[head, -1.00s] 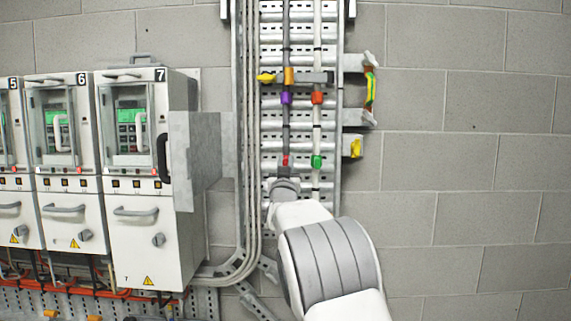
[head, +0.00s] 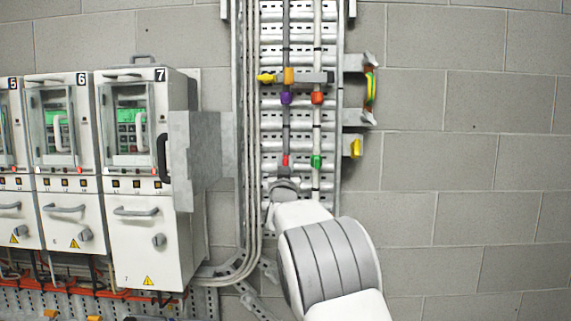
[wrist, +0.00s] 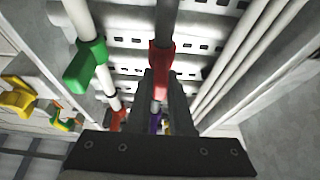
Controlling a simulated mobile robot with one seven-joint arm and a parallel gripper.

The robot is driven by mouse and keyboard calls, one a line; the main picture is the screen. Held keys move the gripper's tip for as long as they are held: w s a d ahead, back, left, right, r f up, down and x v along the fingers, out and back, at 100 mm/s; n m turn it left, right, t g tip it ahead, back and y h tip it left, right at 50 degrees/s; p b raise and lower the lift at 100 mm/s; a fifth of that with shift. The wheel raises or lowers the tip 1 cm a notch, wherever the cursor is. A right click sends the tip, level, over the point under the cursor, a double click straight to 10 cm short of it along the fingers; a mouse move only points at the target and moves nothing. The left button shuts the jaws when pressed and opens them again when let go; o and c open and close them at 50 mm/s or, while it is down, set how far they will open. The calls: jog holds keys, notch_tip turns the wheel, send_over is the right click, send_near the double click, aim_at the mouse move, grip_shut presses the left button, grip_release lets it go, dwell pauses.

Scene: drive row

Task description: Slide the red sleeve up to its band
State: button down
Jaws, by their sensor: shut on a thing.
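The red sleeve (head: 285,160) sits on the grey left-hand cable (head: 286,120), low on the ladder rack. In the wrist view, the red sleeve (wrist: 160,57) is at upper centre. My gripper (wrist: 162,80) is shut on it, with its dark fingers reaching up around it from below. In the head view, my wrist is just below the sleeve and the fingers are hard to make out. I cannot clearly tell the sleeve's band on this cable; the fingers hide part of the cable beyond the sleeve in the wrist view.
A green sleeve (head: 317,162) is on the white cable beside it. Higher up are a purple sleeve (head: 286,98), an orange-red sleeve (head: 317,98) and a grey crossbar (head: 310,77). Grey conduits run along the left; brackets stick out at right. Cabinet 7 (head: 140,210) stands left.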

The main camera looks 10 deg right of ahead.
notch_tip(320, 180, up, 9)
jog(key=p, duration=0.2)
jog(key=shift+f+p, duration=0.1)
jog(key=shift+p, duration=0.3)
jog(key=c, duration=0.8)
grip_release()
jog(key=shift+f, duration=0.15)
jog(key=shift+s+f, duration=0.1)
jog(key=shift+s+f+b, duration=0.1)
jog(key=shift+s+b, duration=0.1)
jog(key=shift+b, duration=0.1)
jog(key=b+v, duration=0.6)
jog(key=v, duration=1)
jog(key=shift+s+a+b, duration=0.2)
jog(key=shift+s+b, duration=0.1)
jog(key=shift+f, duration=0.15)
